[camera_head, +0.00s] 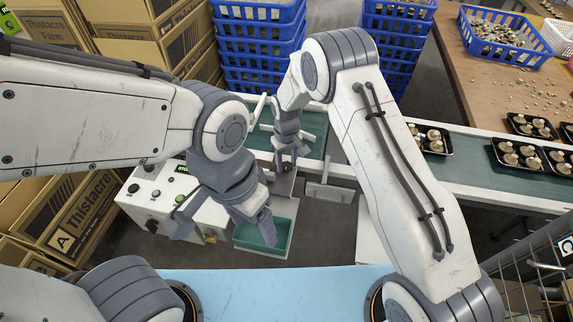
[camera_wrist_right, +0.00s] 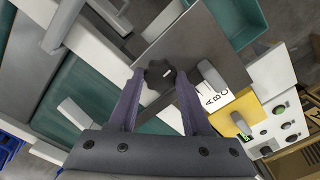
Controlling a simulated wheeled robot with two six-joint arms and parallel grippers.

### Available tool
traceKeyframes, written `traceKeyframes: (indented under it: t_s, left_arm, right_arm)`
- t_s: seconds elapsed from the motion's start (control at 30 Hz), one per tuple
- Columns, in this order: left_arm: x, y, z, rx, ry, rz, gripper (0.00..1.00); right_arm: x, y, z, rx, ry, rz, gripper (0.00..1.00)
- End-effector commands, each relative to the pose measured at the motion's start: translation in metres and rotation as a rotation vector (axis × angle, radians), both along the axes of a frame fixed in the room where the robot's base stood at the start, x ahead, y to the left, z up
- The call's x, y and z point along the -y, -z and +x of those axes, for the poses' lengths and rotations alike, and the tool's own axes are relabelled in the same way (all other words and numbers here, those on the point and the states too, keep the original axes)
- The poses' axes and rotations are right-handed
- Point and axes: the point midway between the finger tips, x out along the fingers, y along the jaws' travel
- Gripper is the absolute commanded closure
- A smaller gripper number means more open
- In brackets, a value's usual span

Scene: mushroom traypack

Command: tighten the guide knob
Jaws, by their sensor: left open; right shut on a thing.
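The guide knob (camera_wrist_right: 158,73) is a dark lobed knob on a grey metal plate (camera_wrist_right: 190,40), seen in the right wrist view. My right gripper (camera_wrist_right: 160,80) has its two fingers on either side of the knob and is shut on it. In the head view my right gripper (camera_head: 287,164) is at the near edge of the green conveyor, and the knob is hard to make out there. My left gripper (camera_head: 224,236) is open and empty, in front of the white control box (camera_head: 158,200) and over the left side of the green bin (camera_head: 281,229).
Blue crates (camera_head: 258,48) are stacked behind the conveyor (camera_head: 318,125). Cardboard boxes (camera_head: 75,215) stand at the left. Black trays of mushrooms (camera_head: 432,140) lie on the belt at the right. A lettered label (camera_wrist_right: 216,97) and a yellow panel (camera_wrist_right: 235,115) are close to the knob.

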Motion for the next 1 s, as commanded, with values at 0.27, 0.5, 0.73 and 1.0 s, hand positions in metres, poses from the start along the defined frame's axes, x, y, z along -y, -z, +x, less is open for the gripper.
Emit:
traceKeyframes:
  t_s: [0.27,0.5,0.73,1.0]
  left_arm:
    - [0.0,0.009,0.0,0.0,0.0,0.0,0.25]
    - [0.0,0.013,0.0,0.0,0.0,0.0,0.25]
    - [0.0,0.015,0.0,0.0,0.0,0.0,0.25]
    - [0.0,0.015,0.0,0.0,0.0,0.0,0.25]
  right_arm:
    - [0.0,0.0,0.0,0.0,0.243,0.0,1.0]
    - [0.0,0.0,0.0,0.0,0.399,0.0,1.0]
    - [0.0,-0.001,0.0,0.0,0.484,0.0,1.0]
    - [0.0,-0.001,0.0,0.0,0.515,0.0,1.0]
